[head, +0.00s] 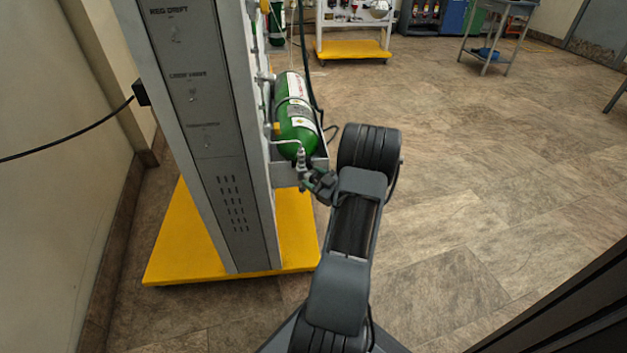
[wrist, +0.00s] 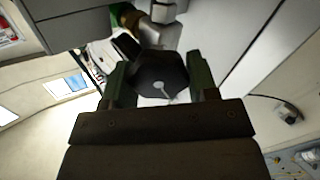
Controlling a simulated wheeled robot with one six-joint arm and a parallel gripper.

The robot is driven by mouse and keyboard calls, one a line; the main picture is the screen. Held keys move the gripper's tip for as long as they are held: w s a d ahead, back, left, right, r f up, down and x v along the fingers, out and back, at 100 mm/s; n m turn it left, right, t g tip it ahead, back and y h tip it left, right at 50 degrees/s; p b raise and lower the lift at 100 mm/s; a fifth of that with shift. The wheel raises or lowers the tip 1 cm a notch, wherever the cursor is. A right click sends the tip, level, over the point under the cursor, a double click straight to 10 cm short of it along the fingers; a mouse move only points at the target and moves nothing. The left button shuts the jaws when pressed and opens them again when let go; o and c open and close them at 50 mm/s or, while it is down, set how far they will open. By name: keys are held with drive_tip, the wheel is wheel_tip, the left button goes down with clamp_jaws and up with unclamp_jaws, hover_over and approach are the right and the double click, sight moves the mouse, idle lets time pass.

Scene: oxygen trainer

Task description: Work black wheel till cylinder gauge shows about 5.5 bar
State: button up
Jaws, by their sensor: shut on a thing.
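The black wheel (wrist: 160,76) shows in the wrist view between the two fingers of my gripper (wrist: 160,85). The gripper is shut on it, one finger on each side. In the head view my gripper (head: 308,187) is at the valve below the neck of the green cylinder (head: 296,122), and the wheel is mostly hidden there. The cylinder lies tilted in a grey holder on the side of the trainer panel (head: 205,110). I cannot make out the cylinder gauge or any reading on it.
The panel stands on a yellow base (head: 180,245) near the left wall. A black cable (head: 75,147) runs from the wall side to the panel. A second yellow-based stand (head: 353,49) and a grey table (head: 495,30) are at the back. The floor to the right is clear.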

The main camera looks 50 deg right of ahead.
drive_tip(key=o, duration=0.9)
drive_tip(key=s+p, duration=0.1)
drive_tip(key=s, duration=0.3)
drive_tip(key=s+p, duration=0.1)
drive_tip(key=s, duration=0.4)
drive_tip(key=s+p, duration=0.1)
drive_tip(key=s, duration=0.3)
drive_tip(key=shift+s+d, duration=0.25)
drive_tip(key=shift+s, duration=0.15)
